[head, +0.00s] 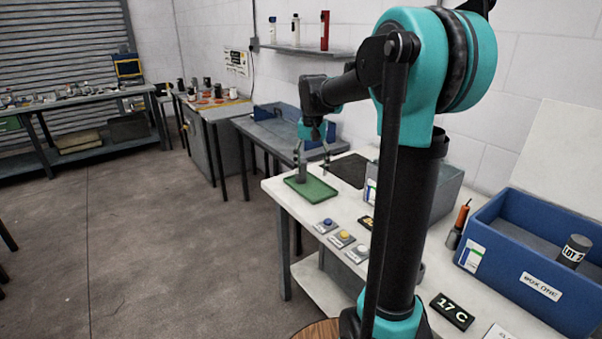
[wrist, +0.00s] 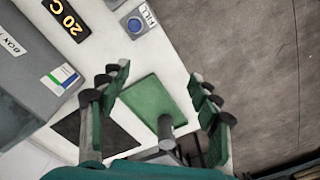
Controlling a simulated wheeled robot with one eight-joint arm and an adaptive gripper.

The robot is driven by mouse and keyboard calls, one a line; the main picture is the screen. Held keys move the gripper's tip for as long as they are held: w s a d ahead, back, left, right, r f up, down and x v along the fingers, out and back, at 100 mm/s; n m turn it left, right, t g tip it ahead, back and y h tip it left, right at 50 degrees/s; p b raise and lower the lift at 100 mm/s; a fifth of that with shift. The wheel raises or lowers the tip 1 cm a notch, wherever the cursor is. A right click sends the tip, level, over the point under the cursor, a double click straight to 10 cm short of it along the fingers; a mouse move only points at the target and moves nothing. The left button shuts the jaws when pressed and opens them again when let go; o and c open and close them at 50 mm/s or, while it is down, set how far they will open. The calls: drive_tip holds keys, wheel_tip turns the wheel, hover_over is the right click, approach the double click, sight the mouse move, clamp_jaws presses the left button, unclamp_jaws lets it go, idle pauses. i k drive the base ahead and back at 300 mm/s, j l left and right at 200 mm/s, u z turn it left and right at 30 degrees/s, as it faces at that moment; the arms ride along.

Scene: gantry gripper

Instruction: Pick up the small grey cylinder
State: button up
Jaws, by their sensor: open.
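The small grey cylinder (head: 302,172) stands upright on the green tray (head: 318,190) at the left end of the white table. In the wrist view the cylinder (wrist: 165,128) shows over the green tray (wrist: 150,98), between my fingers and nearer the right one. My gripper (head: 312,156) is open and points down above the tray, with nothing held. In the wrist view my gripper (wrist: 158,76) has its two fingers spread wide on either side of the tray. I cannot tell whether the fingertips are level with the cylinder.
A dark mat (head: 347,170) lies behind the tray. Buttons (head: 343,238) line the front edge. A grey box (wrist: 35,75) stands beside them. A blue box (head: 485,262) at the right holds a dark cylinder (head: 574,250) marked LOT 2. The floor (head: 170,250) is clear.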

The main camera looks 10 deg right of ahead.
sight(301, 179)
drive_tip(key=i+j+z, duration=0.3)
drive_tip(key=j, duration=0.3)
drive_tip(key=i+j+z, duration=0.3)
drive_tip(key=j, duration=0.35)
drive_tip(key=i+j+z, duration=0.15)
drive_tip(key=j, duration=0.2)
drive_tip(key=i+j+z, duration=0.15)
drive_tip(key=j, duration=0.2)
drive_tip(key=k, duration=0.05)
